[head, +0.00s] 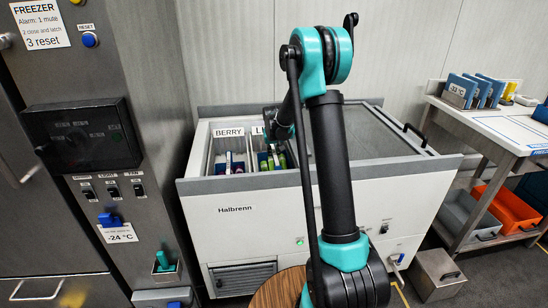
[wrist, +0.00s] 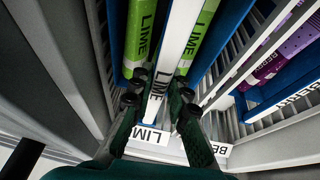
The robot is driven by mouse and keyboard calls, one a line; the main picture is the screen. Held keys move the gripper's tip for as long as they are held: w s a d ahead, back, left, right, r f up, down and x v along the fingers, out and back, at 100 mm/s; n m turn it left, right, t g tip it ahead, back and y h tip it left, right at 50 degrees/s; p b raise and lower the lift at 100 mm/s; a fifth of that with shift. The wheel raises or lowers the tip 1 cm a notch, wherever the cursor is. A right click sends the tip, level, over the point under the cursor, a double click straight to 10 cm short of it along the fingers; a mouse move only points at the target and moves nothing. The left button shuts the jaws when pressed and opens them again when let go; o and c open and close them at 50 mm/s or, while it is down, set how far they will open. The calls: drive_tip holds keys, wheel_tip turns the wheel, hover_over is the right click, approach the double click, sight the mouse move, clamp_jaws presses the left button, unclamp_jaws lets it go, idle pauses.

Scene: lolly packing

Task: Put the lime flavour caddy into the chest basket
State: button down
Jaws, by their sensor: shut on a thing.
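The lime flavour caddy (wrist: 177,48) has a white central bar marked LIME, green packs on both sides and blue outer walls. My gripper (wrist: 157,92) is shut on the white bar, one finger on each side. The caddy sits between the wire walls of the chest basket (wrist: 108,62), behind a LIME label (wrist: 150,137). I cannot tell whether it rests on the basket floor. In the head view the caddy (head: 264,162) shows as blue and green inside the open chest freezer, partly hidden by my arm. My gripper is mostly hidden there.
A berry caddy (wrist: 285,50) with purple packs stands in the neighbouring compartment, behind the BERRY label (head: 229,133). The chest's lid (head: 365,135) covers its right part. A side table (head: 500,125) with more blue caddies (head: 475,90) stands at the right.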

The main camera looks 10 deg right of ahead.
drive_tip(key=shift+f, duration=1.4)
drive_tip(key=c, duration=1.4)
unclamp_jaws()
drive_tip(key=shift+c, duration=0.2)
drive_tip(key=shift+r, duration=0.6)
drive_tip(key=v, duration=1.2)
drive_tip(key=shift+r, duration=0.1)
